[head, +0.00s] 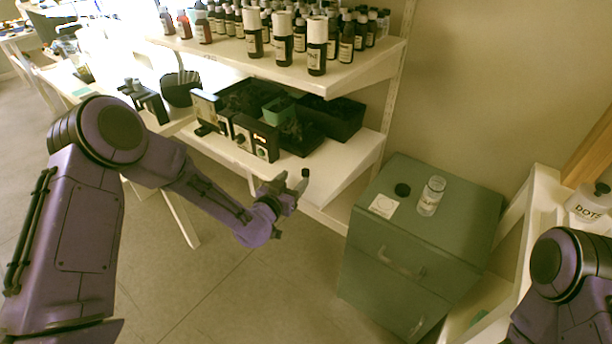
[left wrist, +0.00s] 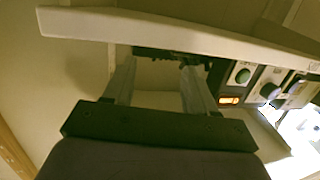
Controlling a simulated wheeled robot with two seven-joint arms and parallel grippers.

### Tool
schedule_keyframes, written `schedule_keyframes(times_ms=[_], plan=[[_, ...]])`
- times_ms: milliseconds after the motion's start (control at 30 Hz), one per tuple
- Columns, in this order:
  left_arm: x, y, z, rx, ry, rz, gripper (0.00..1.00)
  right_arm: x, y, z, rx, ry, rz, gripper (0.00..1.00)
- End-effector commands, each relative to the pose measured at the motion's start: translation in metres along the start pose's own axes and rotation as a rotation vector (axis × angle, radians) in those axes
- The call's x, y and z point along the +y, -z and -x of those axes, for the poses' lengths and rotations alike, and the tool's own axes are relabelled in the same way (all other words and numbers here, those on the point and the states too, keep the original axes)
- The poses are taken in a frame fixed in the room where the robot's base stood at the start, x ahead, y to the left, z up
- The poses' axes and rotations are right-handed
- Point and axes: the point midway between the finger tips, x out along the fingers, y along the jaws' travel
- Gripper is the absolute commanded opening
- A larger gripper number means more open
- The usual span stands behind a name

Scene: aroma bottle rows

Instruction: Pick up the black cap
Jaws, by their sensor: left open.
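The black cap (head: 402,189) lies on top of the green cabinet, in the right half of the head view. It is small, round and dark, just left of a clear bottle (head: 431,195) with a pale label. My left gripper (head: 291,204) is left of the cabinet, in front of the lower shelf and well apart from the cap. In the left wrist view, its two grey fingers (left wrist: 160,75) are spread with nothing held between them. The cap does not show in that view. Part of my right arm shows at the right edge, but its gripper is out of view.
The green cabinet (head: 450,225) also carries a flat white square (head: 384,206) by the cap. White shelves (head: 340,183) behind my left gripper hold dark boxes and several bottles. A white unit with a white container (head: 592,204) stands at right. Floor is open below the gripper.

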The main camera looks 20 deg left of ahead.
Motion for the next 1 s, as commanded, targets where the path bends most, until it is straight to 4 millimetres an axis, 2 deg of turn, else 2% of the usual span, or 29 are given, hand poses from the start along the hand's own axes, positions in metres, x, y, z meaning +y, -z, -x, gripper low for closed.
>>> schedule_keyframes(times_ms=[300, 567, 733, 1000], plan=[[0.004, -0.007, -0.049, -0.002, 0.001, 0.002, 0.56, 0.0, 0.001, 0.002, 0.0, 0.0, 0.0, 0.73], [0.004, -0.007, -0.053, -0.004, 0.0, 0.002, 0.56, 0.0, 0.001, 0.002, 0.0, 0.0, 0.0, 0.73], [0.004, -0.008, -0.053, -0.004, 0.0, 0.002, 0.01, 0.0, 0.001, 0.002, 0.0, 0.0, 0.0, 0.73], [0.004, -0.007, -0.053, -0.004, 0.0, 0.002, 0.0, 0.0, 0.001, 0.002, 0.0, 0.0, 0.0, 0.73]])
